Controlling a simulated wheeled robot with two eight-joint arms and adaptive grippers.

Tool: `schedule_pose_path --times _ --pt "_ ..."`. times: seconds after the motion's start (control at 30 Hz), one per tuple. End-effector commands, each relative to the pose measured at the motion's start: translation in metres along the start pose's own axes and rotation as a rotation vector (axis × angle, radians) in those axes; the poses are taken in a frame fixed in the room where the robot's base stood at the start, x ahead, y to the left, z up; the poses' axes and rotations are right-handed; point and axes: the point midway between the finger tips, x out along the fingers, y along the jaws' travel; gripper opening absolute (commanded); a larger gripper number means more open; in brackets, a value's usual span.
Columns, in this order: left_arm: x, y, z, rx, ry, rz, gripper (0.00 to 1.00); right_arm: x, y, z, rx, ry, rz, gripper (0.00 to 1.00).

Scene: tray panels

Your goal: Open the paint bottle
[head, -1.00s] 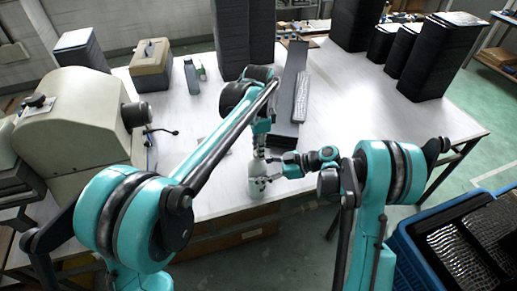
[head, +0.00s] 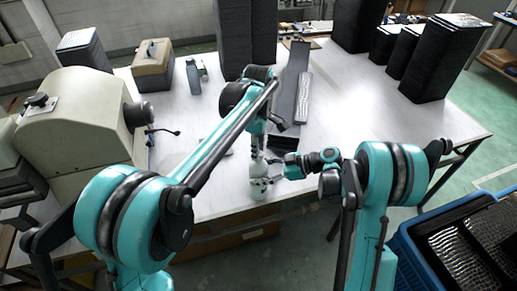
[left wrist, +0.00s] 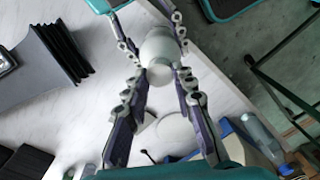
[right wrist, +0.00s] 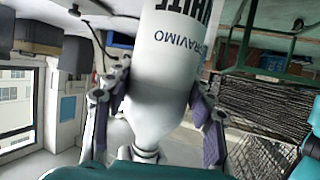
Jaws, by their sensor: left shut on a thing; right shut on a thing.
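The white paint bottle (head: 256,189) is at the table's near edge, below my left gripper (head: 257,158). My right gripper (head: 266,182) is shut around its body from the right. In the right wrist view, the bottle (right wrist: 165,60) has dark lettering and tapers to a neck at the bottom of the picture. In the left wrist view, the bottle's round white top (left wrist: 158,75) lies between my left fingertips, which are shut on the cap. I cannot tell whether the cap is loose from the neck.
A beige machine (head: 75,125) stands at the left. Dark panel stacks (head: 440,57) stand at the back right, with a blue crate (head: 408,243) at the lower right.

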Motion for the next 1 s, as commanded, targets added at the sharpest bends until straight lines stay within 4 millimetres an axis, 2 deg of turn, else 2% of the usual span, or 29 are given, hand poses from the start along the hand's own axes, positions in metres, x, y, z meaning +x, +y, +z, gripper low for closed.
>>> schedule_pose_path --times 0.1,0.2,0.33,1.0 --pt "-0.0003 -0.0006 -0.0009 -0.285 -0.001 0.001 0.0 -0.0009 -0.0001 -0.0006 0.0 0.003 0.001 0.0" --pt "-0.0004 -0.0012 0.0001 -0.485 -0.004 0.0 0.0 -0.0009 0.0003 -0.0006 0.001 0.003 0.001 0.0" --pt "-0.0005 -0.0016 0.0013 -0.646 -0.006 -0.002 0.0 -0.0009 0.0008 -0.0006 0.001 0.003 0.002 0.0" --pt "-0.0012 -0.0017 0.0017 -0.657 -0.006 -0.002 0.0 -0.0005 0.0014 -0.0005 0.002 0.002 0.003 0.0"
